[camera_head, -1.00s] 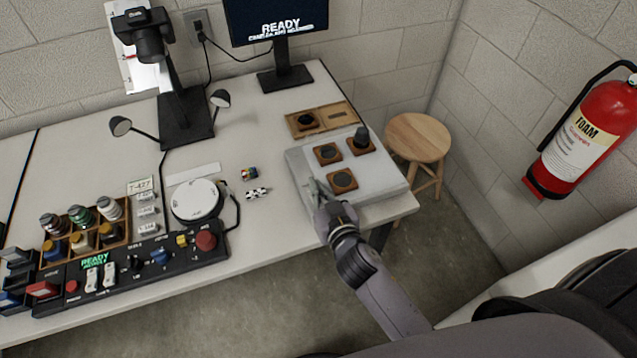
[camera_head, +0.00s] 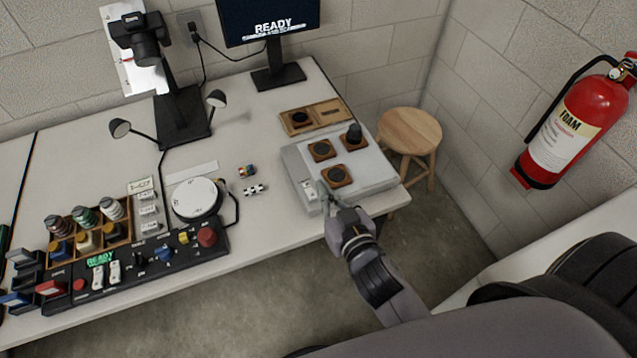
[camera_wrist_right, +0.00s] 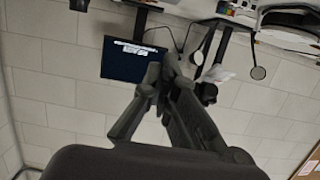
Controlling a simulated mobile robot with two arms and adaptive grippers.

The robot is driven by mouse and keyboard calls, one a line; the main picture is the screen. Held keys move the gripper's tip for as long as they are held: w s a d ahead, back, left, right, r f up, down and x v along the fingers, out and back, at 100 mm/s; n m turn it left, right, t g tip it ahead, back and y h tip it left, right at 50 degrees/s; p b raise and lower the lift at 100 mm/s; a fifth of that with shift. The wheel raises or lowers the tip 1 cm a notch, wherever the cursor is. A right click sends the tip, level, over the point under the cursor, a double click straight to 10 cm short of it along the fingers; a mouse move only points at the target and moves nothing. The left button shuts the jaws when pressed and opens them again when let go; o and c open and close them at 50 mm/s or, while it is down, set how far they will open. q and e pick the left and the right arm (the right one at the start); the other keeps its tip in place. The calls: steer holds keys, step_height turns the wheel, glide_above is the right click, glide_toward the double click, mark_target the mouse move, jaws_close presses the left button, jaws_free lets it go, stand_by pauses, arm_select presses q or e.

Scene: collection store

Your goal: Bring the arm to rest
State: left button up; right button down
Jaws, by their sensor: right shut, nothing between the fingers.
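My right arm (camera_head: 380,282) comes in from the lower right in the head view. Its gripper (camera_head: 326,192) is shut and empty at the front edge of a light grey box (camera_head: 378,180) on the table. I cannot tell whether the fingertips touch the box. In the right wrist view the closed fingers (camera_wrist_right: 163,68) have nothing between them, with the wall and monitor beyond. My left gripper is not in view.
The white table (camera_head: 262,222) holds a black control panel (camera_head: 150,262), a round white turntable (camera_head: 195,198), a camera stand (camera_head: 182,118) and a monitor (camera_head: 268,22). A wooden stool (camera_head: 410,130) and a red fire extinguisher (camera_head: 572,130) are at the right.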

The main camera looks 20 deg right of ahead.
steer(key=shift+s+r, duration=0.3)
steer(key=shift+s, duration=0.3)
